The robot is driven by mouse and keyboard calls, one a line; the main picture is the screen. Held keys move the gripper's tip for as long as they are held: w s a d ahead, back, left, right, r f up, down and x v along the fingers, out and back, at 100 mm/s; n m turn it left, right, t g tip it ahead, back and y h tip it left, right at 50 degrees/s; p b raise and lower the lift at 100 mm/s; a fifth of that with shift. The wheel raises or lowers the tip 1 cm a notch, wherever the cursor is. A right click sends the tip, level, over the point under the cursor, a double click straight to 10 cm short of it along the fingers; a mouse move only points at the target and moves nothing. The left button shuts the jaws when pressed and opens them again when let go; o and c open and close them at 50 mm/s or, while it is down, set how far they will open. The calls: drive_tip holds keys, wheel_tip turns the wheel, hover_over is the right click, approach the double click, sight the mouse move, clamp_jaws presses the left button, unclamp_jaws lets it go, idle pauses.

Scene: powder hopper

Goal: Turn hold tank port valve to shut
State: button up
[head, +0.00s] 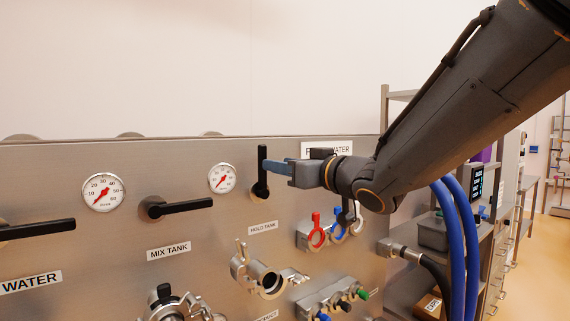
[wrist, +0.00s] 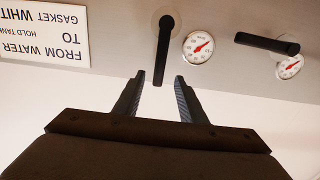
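The hold tank port valve has a black lever (head: 262,172) on the steel panel, above the "HOLD TANK" label (head: 263,228). The lever stands upright, its free end up from the pivot. My gripper (head: 272,163) is beside it on the right in the head view. In the wrist view, which is upside down, the lever (wrist: 163,55) hangs from its pivot. My gripper (wrist: 158,79) is open there, with one fingertip on each side of the lever's free end and gaps showing. Whether the tips reach to the lever's depth I cannot tell.
A gauge (head: 221,178) sits left of the lever, then the mix tank lever (head: 178,208), lying level. Below are a clamp port (head: 265,279) and coloured tags (head: 317,231). A sign (wrist: 43,34) is on the panel. Blue hoses (head: 457,245) hang at right. The wall above is bare.

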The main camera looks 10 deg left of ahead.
sight(262, 172)
drive_tip(key=shift+b+x, duration=0.6)
drive_tip(key=shift+x, duration=3.85)
drive_tip(key=shift+d, duration=0.1)
drive_tip(key=shift+c, duration=0.5)
